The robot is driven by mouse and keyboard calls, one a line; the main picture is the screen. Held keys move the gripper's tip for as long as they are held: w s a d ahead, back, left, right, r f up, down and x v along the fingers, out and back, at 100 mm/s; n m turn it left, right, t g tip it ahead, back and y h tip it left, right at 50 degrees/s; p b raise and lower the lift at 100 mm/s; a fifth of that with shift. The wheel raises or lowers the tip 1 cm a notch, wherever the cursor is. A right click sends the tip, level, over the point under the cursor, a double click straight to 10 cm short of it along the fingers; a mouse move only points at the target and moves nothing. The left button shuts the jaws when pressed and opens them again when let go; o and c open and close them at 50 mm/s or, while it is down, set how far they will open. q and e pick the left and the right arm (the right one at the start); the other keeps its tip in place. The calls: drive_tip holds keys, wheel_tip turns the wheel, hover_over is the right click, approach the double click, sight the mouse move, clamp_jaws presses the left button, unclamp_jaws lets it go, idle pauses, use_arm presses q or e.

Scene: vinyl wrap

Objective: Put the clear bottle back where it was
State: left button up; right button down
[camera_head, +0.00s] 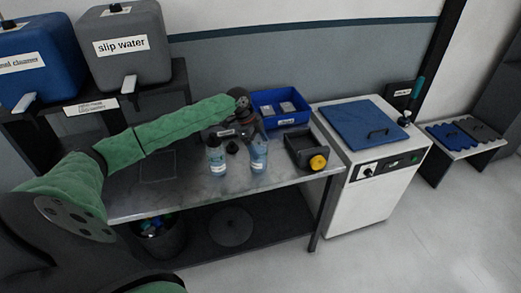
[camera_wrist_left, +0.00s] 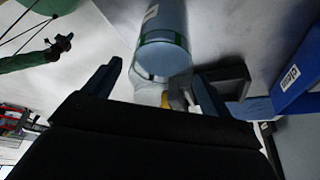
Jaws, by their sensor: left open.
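Two small bottles with pale blue contents stand on the metal table: a left bottle (camera_head: 216,161) and a right bottle (camera_head: 259,156). Their labels are too small to read, so I cannot tell which is the clear one. My left gripper (camera_head: 257,138) is at the top of the right bottle and partly hides it. In the left wrist view, a pale blue bottle (camera_wrist_left: 163,45) with a green band lies beyond and between the spread fingers of my left gripper (camera_wrist_left: 157,86). The fingers look apart from it. My right gripper is out of view.
A white cabinet with a blue lid (camera_head: 362,125) stands beyond. A dark outlined square (camera_head: 158,167) on the table's left looks empty. Tanks (camera_head: 125,62) stand behind left.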

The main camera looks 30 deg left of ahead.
use_arm(q)
drive_tip(key=b+v, duration=0.2)
drive_tip(key=v, duration=0.8)
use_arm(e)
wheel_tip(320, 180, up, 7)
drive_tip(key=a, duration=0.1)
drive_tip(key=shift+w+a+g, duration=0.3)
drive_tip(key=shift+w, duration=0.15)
use_arm(q)
drive_tip(key=shift+s+f, duration=0.1)
drive_tip(key=shift+f, duration=0.1)
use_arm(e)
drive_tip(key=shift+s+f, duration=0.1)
